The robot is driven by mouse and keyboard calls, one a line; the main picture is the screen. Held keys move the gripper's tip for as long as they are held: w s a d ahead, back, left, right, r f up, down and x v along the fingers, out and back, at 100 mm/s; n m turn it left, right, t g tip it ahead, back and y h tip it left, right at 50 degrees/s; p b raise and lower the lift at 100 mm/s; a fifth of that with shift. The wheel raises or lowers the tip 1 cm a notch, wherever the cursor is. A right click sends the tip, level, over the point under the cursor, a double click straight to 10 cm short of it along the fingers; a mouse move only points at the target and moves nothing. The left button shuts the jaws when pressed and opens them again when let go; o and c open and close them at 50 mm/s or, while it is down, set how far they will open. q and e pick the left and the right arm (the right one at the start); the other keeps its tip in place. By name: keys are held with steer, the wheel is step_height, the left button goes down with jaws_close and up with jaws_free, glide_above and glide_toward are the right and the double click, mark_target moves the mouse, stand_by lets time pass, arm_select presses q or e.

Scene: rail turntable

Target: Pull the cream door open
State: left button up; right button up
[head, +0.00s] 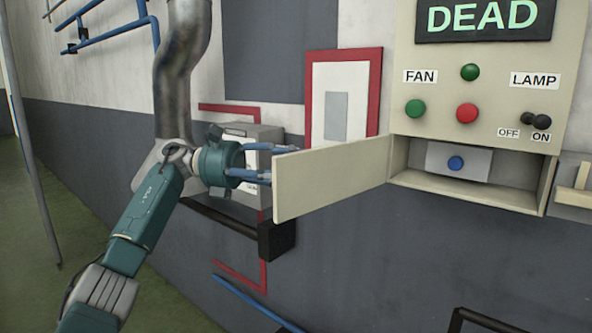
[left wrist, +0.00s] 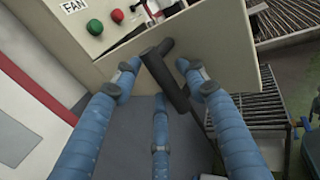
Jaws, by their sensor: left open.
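The cream door (head: 330,178) stands swung out to the left from the open compartment (head: 465,188) under the control panel. My left gripper (head: 268,164) is at the door's free end, its fingertips partly hidden behind it. In the left wrist view, the blue fingers (left wrist: 160,80) are spread around a dark bar handle (left wrist: 165,75) in front of the cream door (left wrist: 225,50). The fingers are open; I cannot tell whether any touches the handle. A blue button (head: 456,163) on a grey plate shows inside the compartment.
The cream control panel (head: 490,70) carries a DEAD display (head: 483,19), green and red buttons and a black lamp switch (head: 536,121). A grey box (head: 262,135) and a dark bar with a black end block (head: 277,240) are on the wall near my left gripper.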

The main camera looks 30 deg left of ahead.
arm_select(q)
steer(key=shift+d+r, duration=0.1)
steer(key=shift+r, duration=0.05)
steer(key=v, duration=1.2)
stand_by(0.3)
